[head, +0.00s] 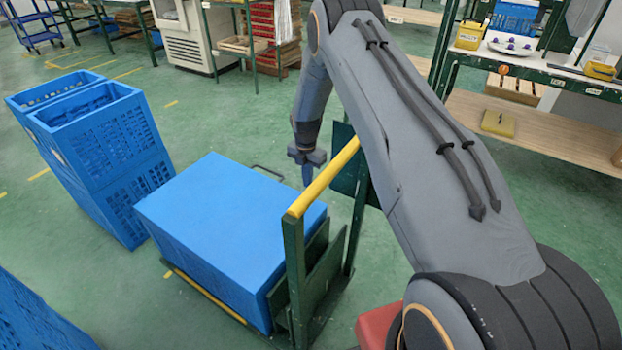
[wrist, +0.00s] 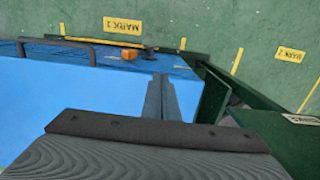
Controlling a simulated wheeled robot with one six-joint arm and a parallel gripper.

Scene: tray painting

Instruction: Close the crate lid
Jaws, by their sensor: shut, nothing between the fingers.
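The blue crate (head: 220,290) sits on a low green trolley. Its blue lid (head: 215,205) shows as a broad flat panel over the top, with no opening into the crate visible in the head view. A dark bar handle (head: 267,171) shows by the far edge; it is also in the wrist view (wrist: 60,42). My gripper (head: 306,180) points down near the far right corner of the lid, behind the trolley's yellow rail. In the wrist view its fingers (wrist: 161,95) are together and empty, over or beside the blue surface; contact cannot be told.
The trolley's yellow push rail (head: 322,178) stands upright close to my arm. Stacked blue crates (head: 100,150) stand at left. A green-framed shelf (head: 540,125) is at right. Green floor beyond the trolley is clear, with a yellow MARK 2 label (wrist: 122,26).

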